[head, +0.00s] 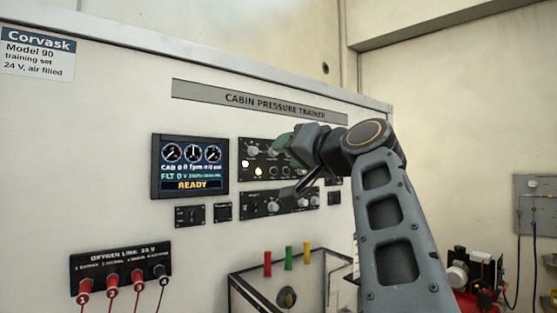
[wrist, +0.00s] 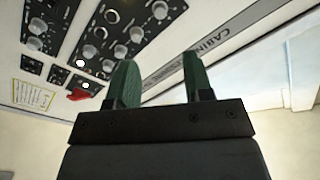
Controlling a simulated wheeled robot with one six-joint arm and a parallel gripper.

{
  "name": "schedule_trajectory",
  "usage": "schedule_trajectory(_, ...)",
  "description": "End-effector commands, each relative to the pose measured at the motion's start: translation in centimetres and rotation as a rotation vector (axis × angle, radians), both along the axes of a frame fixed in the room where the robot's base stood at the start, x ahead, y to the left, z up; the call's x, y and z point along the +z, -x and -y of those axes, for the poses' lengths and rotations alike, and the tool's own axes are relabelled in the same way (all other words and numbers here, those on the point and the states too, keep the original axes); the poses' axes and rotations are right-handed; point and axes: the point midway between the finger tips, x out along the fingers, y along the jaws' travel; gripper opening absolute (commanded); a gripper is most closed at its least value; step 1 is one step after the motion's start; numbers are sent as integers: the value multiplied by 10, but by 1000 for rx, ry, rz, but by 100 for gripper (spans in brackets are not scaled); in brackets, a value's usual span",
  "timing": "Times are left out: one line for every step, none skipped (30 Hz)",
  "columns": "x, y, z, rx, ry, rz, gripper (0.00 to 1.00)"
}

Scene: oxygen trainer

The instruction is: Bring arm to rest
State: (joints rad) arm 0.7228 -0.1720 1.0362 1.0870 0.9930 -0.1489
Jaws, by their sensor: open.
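My gripper (wrist: 158,85) shows in the wrist view with its two green fingers apart and nothing between them. In the head view my gripper (head: 284,139) is in front of the upper knob panel (head: 262,160) of the cabin pressure trainer and hides part of it. My arm is bent, rising from the lower right and reaching left toward the panel. In the wrist view the knob panels (wrist: 88,50) lie to the left of the fingers. I cannot tell whether the fingers touch the panel.
A display (head: 190,166) reading READY is left of the knob panels. An oxygen link block (head: 120,268) with red plugs is at lower left. A clear-sided box (head: 258,290) with red, green and yellow pegs stands below. A machine (head: 470,275) is at right.

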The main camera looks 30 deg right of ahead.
Motion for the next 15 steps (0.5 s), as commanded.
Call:
schedule_trajectory(-1, 5, 1, -3, 2, 2, 47)
schedule_trajectory(-1, 6, 1, -3, 2, 1, 47)
schedule_trajectory(-1, 8, 1, -2, 1, 0, 47)
schedule_trajectory(-1, 10, 1, -1, 1, 0, 47)
schedule_trajectory(-1, 11, 1, -1, 1, 0, 47)
schedule_trajectory(-1, 11, 1, -1, 1, 0, 47)
schedule_trajectory(-1, 12, 1, -1, 1, 1, 47)
schedule_trajectory(-1, 12, 1, -1, 1, 1, 47)
schedule_trajectory(-1, 12, 1, 0, 1, 0, 47)
schedule_trajectory(0, 12, 1, 0, 1, 0, 47)
schedule_trajectory(0, 12, 1, 0, 1, 0, 47)
schedule_trajectory(0, 12, 1, 0, 1, 0, 47)
schedule_trajectory(0, 12, 1, 0, 1, 0, 47)
schedule_trajectory(0, 12, 1, 0, 1, 0, 47)
schedule_trajectory(0, 12, 1, 0, 1, 0, 47)
